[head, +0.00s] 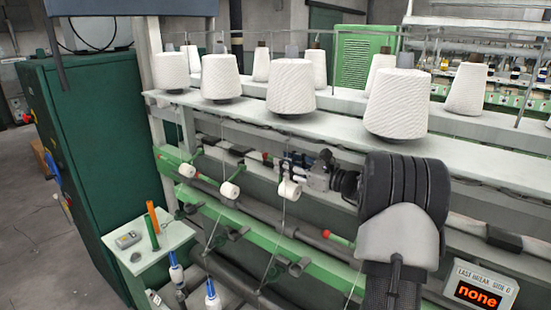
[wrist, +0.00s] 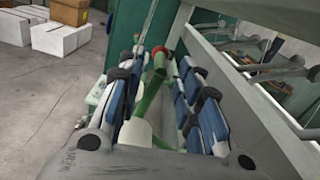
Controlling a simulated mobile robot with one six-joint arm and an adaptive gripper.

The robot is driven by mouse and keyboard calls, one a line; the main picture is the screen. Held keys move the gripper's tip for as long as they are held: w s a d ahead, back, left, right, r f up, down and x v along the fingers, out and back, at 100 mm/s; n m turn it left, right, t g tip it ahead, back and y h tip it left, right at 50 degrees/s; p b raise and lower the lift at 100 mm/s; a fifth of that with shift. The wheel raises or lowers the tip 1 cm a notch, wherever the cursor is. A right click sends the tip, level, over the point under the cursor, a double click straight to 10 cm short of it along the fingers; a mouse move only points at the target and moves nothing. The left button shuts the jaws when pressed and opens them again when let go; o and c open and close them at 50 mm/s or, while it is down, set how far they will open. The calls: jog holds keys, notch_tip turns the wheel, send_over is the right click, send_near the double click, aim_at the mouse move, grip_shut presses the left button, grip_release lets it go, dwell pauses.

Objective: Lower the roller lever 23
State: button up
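Small white rollers show in the head view along the green rail, at the left (head: 187,170), in the middle (head: 229,190) and beside my gripper (head: 289,188). Red-tipped lever ends show near the gripper (head: 265,157) and lower right (head: 326,234). No number is readable, so I cannot tell which is lever 23. My gripper (head: 290,165) reaches left at the rail. In the wrist view my gripper (wrist: 160,95) has its blue-and-grey fingers spread apart. A green bar with a red end (wrist: 187,66) and a white rounded part (wrist: 135,130) show between them; contact is unclear.
Large white yarn cones (head: 292,86) stand on the shelf above my arm. A sign (head: 478,293) reads "none". A pale frame panel (wrist: 255,110) lies close right of the fingers. Boxes (wrist: 60,35) stand on the floor beyond.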

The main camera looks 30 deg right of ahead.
jog(key=shift+x, duration=2.3)
jog(key=shift+s, duration=0.1)
grip_shut()
